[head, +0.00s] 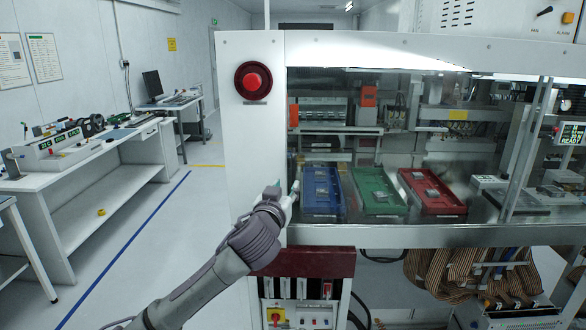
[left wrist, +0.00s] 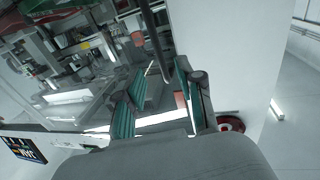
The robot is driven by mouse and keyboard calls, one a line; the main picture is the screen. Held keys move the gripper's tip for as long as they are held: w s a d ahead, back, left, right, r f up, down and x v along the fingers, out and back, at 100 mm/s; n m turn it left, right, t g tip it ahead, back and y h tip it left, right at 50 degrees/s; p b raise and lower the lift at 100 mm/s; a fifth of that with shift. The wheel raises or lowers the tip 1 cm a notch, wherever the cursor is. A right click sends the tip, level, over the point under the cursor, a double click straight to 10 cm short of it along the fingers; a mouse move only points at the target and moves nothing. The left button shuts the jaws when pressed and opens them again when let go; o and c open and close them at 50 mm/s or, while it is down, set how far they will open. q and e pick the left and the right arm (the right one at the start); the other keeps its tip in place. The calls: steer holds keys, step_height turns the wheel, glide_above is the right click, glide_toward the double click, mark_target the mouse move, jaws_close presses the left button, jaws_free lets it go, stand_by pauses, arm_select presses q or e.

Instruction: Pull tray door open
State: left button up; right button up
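The tray door appears to be the clear panel (head: 400,110) across the front of the white machine, with trays visible behind it. My left gripper (head: 294,188) is at the panel's left edge, in front of the blue tray (head: 322,208). In the left wrist view my left gripper (left wrist: 160,72) has its two green-padded fingers apart. A dark bar (left wrist: 152,35), possibly the door handle, runs to the space between the fingertips; I cannot tell whether they touch it. The handle is not clear in the head view. My right gripper is not in view.
A green tray (head: 377,196) and a red tray (head: 432,192) lie beside the blue one inside. A red button (head: 253,81) sits on the machine's left post. A white workbench (head: 90,165) stands at the left. The floor between bench and machine is clear.

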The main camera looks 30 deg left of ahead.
mark_target(293, 175)
arm_select(q)
steer(key=p+x, duration=0.2)
steer(key=x, duration=0.5)
steer(key=shift+w+a+p, duration=0.1)
steer(key=shift+w+p, duration=0.1)
steer(key=shift+p, duration=0.2)
steer(key=shift+w+a+f, duration=0.1)
steer(key=shift+w+a, duration=0.05)
steer(key=shift+w, duration=0.3)
jaws_close()
